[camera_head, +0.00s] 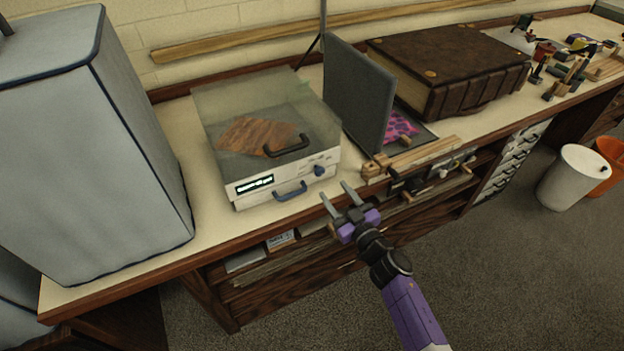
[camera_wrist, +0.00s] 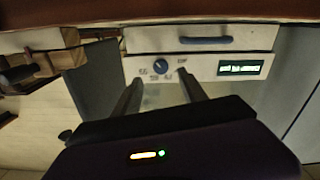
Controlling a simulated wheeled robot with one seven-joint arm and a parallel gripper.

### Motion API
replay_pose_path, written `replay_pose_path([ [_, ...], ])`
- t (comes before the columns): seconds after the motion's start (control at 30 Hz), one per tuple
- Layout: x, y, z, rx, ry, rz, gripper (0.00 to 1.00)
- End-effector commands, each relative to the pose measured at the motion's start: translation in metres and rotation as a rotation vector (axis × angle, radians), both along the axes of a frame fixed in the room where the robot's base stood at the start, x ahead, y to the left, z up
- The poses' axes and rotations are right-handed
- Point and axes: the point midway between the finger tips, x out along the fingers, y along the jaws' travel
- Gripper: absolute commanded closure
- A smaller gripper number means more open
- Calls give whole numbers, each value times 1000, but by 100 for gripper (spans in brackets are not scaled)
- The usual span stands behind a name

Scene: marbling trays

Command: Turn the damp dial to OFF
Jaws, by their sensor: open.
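The damp dial (camera_head: 319,170) is a small dark blue knob on the white front panel of a clear-lidded box (camera_head: 247,197). It shows in the wrist view (camera_wrist: 160,66), with small printed labels around it. I cannot tell which label it points to. My gripper (camera_head: 335,191) is open and empty in front of the panel, near the dial and apart from it. In the wrist view my two fingertips (camera_wrist: 159,77) straddle the line to the dial.
A lit display (camera_head: 254,185) and a blue drawer handle (camera_head: 290,190) are on the same box. A black handle (camera_head: 287,146) is on its lid. A grey upright panel (camera_head: 357,95) and wooden strips (camera_head: 425,152) stand to the right. A large grey covered block (camera_head: 90,150) stands left.

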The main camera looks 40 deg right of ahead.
Motion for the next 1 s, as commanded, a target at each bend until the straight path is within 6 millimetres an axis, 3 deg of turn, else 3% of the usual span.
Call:
replay_pose_path([
  [0.17, 13, -4, 1, 18, -9, 0, 50],
  [0.6, 69, -20, 1, 17, -8, 0, 50],
  [0.97, 75, -21, 1, 18, -7, 0, 50],
  [1.0, 75, -21, 1, 18, -7, 0, 56],
])
